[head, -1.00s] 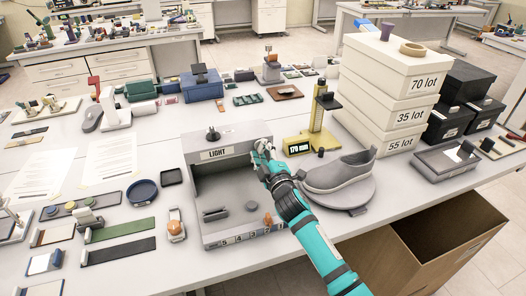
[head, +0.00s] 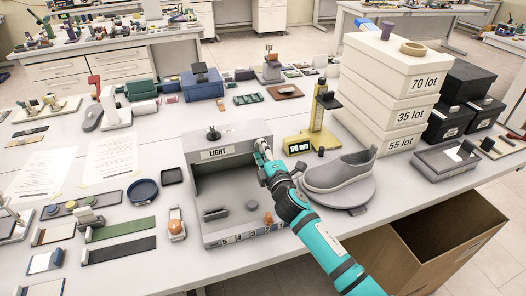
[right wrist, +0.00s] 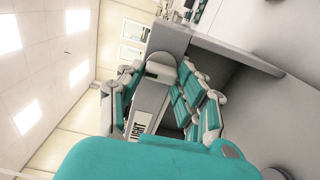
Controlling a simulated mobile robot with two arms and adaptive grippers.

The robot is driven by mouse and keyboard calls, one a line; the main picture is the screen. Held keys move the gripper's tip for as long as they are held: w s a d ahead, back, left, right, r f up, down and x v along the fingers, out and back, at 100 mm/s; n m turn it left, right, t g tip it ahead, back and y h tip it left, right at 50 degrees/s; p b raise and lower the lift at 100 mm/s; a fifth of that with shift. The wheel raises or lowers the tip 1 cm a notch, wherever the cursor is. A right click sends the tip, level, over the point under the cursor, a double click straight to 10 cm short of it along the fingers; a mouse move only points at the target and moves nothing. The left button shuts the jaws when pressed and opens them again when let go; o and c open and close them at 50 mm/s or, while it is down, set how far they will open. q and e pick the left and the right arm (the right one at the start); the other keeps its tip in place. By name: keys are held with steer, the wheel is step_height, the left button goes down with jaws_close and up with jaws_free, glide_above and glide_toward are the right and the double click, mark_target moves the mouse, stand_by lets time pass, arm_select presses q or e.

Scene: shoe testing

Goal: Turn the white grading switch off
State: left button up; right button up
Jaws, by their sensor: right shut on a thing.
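The grey light booth (head: 198,228) stands on the table in the head view, with a "LIGHT" label on its upper front, a dark knob (head: 213,133) on top and a numbered strip along its lower front. My right gripper (head: 261,148) is at the booth's upper right front corner. In the right wrist view its teal fingers (right wrist: 160,105) stand on both sides of a pale part by the "LIGHT" label, shut on it. I cannot make out a separate white switch; the fingers may hide it. My left gripper is not in view.
A grey shoe (head: 340,170) on a round stand and a yellow gauge (head: 318,125) are close right of my right arm. White boxes (head: 390,95) are stacked behind. An orange knob (head: 268,219) sits at the booth's lower right. An open cardboard box (head: 440,245) is below the table edge.

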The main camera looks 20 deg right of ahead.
steer(key=o, duration=1.1)
steer(key=shift+o, duration=0.2)
steer(key=shift+s, duration=0.1)
steer(key=s, duration=1.1)
steer(key=shift+s+d, duration=0.2)
steer(key=shift+s, duration=0.2)
